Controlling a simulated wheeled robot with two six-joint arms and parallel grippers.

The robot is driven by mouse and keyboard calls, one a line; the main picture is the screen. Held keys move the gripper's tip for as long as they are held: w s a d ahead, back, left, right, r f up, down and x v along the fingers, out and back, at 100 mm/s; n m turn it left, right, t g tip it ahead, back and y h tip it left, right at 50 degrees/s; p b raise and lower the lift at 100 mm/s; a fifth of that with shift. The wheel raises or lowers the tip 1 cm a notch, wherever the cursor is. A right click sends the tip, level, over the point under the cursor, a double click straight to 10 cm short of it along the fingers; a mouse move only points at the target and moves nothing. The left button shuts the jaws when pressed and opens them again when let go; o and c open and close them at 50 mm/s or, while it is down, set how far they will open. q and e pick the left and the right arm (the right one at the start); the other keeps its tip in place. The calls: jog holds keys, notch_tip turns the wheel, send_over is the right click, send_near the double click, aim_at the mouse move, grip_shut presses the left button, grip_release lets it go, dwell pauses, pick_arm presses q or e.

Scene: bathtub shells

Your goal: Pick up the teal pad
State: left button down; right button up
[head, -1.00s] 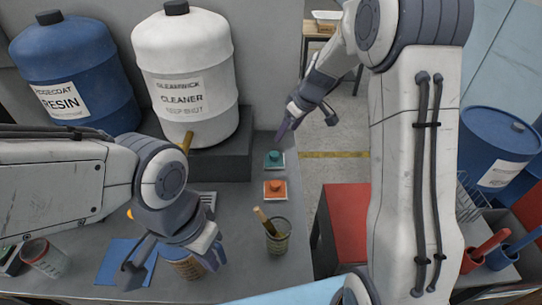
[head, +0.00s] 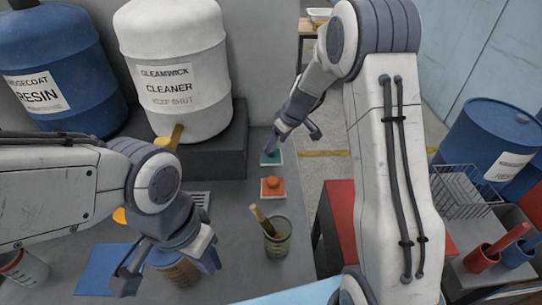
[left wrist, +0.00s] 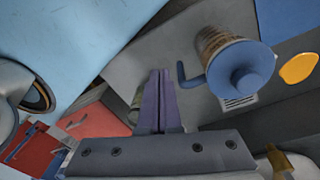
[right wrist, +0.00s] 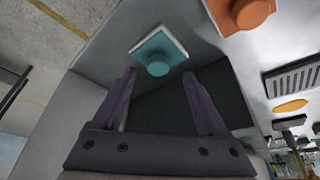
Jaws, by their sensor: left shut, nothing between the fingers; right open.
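The teal pad (head: 271,158) is a small square with a round knob, on the grey bench at the foot of the dark block. My right gripper (head: 276,143) is open just above and behind it, partly covering it in the head view. In the right wrist view the teal pad (right wrist: 160,56) lies just beyond the open fingertips (right wrist: 159,74), roughly centred between them, with nothing held. My left gripper (head: 207,262) is shut and empty over the near bench, beside the can; its closed fingers show in the left wrist view (left wrist: 160,80).
An orange pad (head: 273,188) lies just in front of the teal one. A cup with a brush (head: 278,240), a blue-lidded can (head: 175,268) and a blue sheet (head: 105,268) are nearer. A white cleaner drum (head: 175,70) stands on the dark block (head: 218,155). The bench's right edge is close.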

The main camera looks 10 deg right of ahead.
aim_at(271, 154)
jog(key=p+x, duration=0.1)
jog(key=x, duration=0.4)
jog(key=shift+w, duration=0.25)
grip_shut()
